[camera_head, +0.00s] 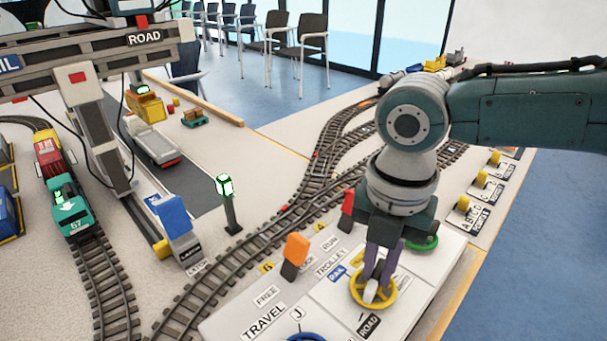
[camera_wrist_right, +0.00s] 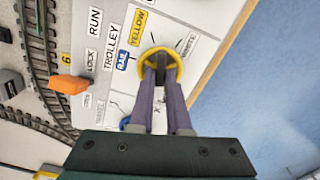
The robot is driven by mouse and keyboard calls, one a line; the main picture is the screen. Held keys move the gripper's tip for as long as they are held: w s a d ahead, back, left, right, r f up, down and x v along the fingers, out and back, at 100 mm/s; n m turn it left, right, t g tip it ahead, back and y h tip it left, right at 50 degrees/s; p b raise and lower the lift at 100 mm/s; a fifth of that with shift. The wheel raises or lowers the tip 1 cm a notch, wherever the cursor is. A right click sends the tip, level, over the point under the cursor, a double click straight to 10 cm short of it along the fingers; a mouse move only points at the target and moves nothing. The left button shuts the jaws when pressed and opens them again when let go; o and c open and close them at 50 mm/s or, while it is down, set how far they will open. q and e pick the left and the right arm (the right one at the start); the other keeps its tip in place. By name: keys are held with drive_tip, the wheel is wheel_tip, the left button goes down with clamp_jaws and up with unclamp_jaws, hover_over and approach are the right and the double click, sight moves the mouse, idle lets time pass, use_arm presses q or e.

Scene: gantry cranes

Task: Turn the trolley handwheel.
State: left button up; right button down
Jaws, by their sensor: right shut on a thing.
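The yellow handwheel (camera_head: 391,290) sits on the white control panel (camera_head: 240,322), in the area labelled TROLLEY, with a blue RAIL label and a ROAD label beside it. My right gripper (camera_head: 376,283) reaches down onto it from above, its purple fingers shut on the middle part of the wheel. The right wrist view shows the yellow rim (camera_wrist_right: 146,64) around the fingertips (camera_wrist_right: 161,78); the fingers hide part of the hub. My left gripper is in neither view.
An orange lever (camera_head: 295,250) and a red lever (camera_head: 347,207) stand on the panel. A green wheel (camera_head: 428,242) is behind my right gripper, and a blue wheel (camera_head: 306,337) shows at the bottom edge. Toy tracks and a crane (camera_head: 90,120) lie to the left.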

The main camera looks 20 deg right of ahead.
sight(376, 273)
drive_tip(key=shift+a+r, duration=0.1)
drive_tip(key=c, duration=0.9)
unclamp_jaws()
drive_tip(key=shift+r+p, duration=1)
drive_tip(key=shift+r, duration=3.9)
